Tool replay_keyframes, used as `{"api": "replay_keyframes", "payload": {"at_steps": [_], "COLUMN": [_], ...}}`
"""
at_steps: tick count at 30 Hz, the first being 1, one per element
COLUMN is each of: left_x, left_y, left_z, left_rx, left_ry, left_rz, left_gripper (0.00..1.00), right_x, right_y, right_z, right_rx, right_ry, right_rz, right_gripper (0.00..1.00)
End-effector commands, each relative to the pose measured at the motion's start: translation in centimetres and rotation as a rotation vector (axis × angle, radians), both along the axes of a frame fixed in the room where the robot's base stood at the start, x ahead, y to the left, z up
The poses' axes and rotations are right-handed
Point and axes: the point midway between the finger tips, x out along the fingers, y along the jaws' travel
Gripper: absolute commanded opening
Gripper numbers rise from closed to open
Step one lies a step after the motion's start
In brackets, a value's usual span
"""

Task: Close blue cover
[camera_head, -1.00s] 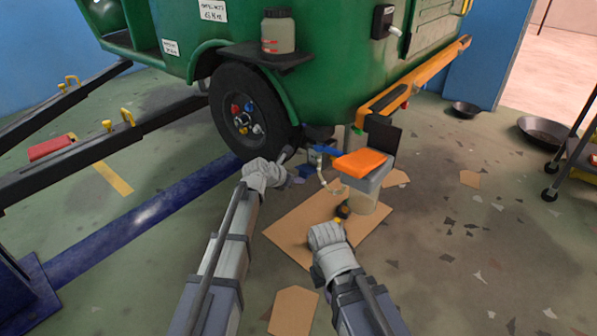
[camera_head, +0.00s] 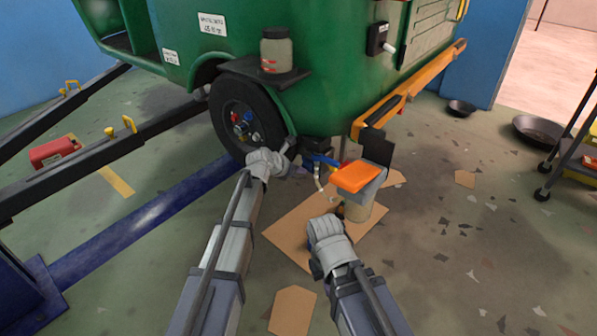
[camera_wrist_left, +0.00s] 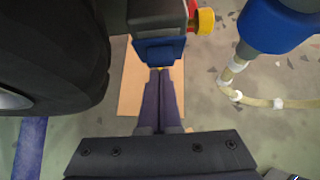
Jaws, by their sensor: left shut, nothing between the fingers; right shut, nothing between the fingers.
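In the left wrist view a blue cover (camera_wrist_left: 158,50) hangs at the lower end of a dark grey block, with a red and yellow knob (camera_wrist_left: 204,20) beside it. My left gripper (camera_wrist_left: 160,72) is shut and empty, its fingertips at the cover's lower edge; I cannot tell whether they touch. In the head view the left gripper (camera_head: 289,148) is beside the wheel under the green trailer (camera_head: 330,70), left of small blue parts (camera_head: 319,160). My right gripper (camera_head: 335,212) is low in front of the orange-topped container; its fingertips are largely hidden by the hand.
The black wheel (camera_head: 245,118) stands close to my left gripper. A blue cylinder (camera_wrist_left: 272,28) with a pale hose (camera_wrist_left: 236,95) is at right in the wrist view. The orange-topped container (camera_head: 356,178) stands on cardboard (camera_head: 285,232).

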Motion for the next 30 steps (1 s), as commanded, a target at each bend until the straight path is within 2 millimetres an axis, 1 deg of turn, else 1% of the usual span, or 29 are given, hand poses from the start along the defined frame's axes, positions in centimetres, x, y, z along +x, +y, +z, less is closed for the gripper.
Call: {"api": "replay_keyframes", "payload": {"at_steps": [6, 23, 30], "left_x": [0.22, 0.25, 0.25], "left_y": [-0.15, -0.17, -0.16], "left_z": [0.34, 0.39, 1.15], "left_rx": [0.000, 0.000, 0.000], "left_ry": [0.000, 0.000, 0.000], "left_rz": [0.000, 0.000, 0.000], "left_gripper": [0.00, 0.00, 0.00], "right_x": [0.00, 0.01, 0.00], "right_y": [-0.01, -0.01, -0.01], "right_z": [0.33, 0.38, 1.15], "right_rx": [-0.001, -0.001, -0.001], "right_ry": [0.000, 0.000, 0.000], "right_rz": [-0.001, -0.001, -0.001], "right_gripper": [0.00, 0.00, 0.00]}}
